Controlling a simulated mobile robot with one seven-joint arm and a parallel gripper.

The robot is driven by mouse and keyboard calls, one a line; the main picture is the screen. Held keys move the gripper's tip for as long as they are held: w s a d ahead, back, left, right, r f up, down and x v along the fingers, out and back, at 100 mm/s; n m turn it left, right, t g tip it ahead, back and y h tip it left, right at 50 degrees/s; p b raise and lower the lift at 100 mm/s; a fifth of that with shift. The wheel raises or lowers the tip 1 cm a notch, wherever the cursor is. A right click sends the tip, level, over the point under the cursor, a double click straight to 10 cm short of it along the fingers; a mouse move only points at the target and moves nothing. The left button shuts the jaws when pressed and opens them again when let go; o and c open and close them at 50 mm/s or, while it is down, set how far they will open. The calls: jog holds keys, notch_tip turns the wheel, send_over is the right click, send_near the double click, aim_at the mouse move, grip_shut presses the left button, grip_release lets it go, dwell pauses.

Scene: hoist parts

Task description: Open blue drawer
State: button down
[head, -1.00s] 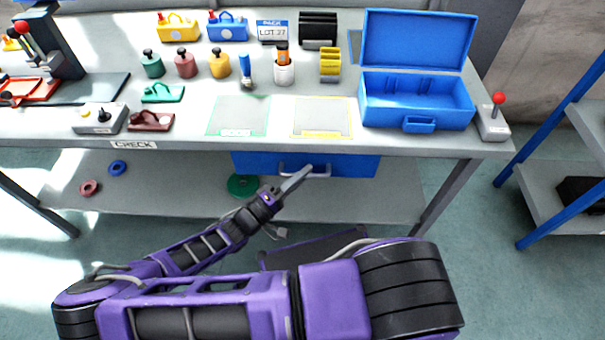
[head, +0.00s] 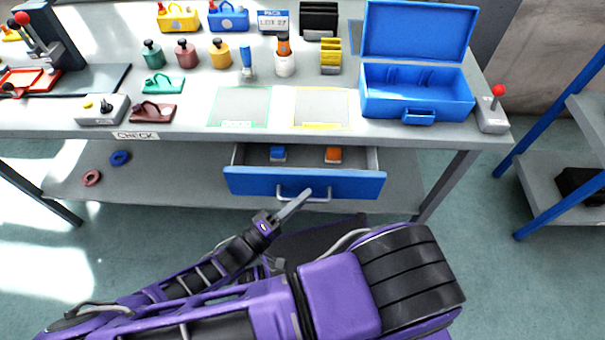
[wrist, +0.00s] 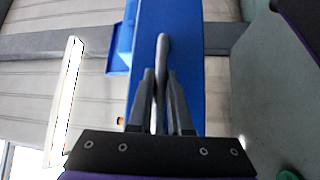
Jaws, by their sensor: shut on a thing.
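The blue drawer (head: 250,183) under the bench is pulled partway out, and its inside shows from above. Inside it lie a small blue thing (head: 278,153) and a small orange thing (head: 333,154). The drawer's grey bar handle (head: 318,199) is on its front face. My gripper (head: 302,196) is at the handle in the head view. In the wrist view, my gripper (wrist: 160,82) is shut on the handle (wrist: 162,50), with a finger on each side of it. The blue front fills the middle of that view.
The bench top (head: 300,78) above holds an open blue toolbox (head: 415,95), a red-knobbed lever box (head: 493,110) and several small parts. A lower shelf (head: 200,185) carries a blue ring and a red ring. A blue-framed rack (head: 560,180) stands at the right.

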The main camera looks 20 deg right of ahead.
jog(key=s+a, duration=0.2)
jog(key=s, duration=0.5)
jog(key=s+a, duration=0.2)
jog(key=s, duration=0.5)
jog(key=shift+s+a, duration=0.25)
jog(key=shift+a, duration=0.1)
jog(key=c, duration=0.8)
grip_release()
jog(key=shift+c, duration=0.2)
jog(key=b+v, duration=0.1)
jog(key=v, duration=1.6)
jog(key=shift+a+f, duration=0.15)
jog(key=shift+a, duration=0.1)
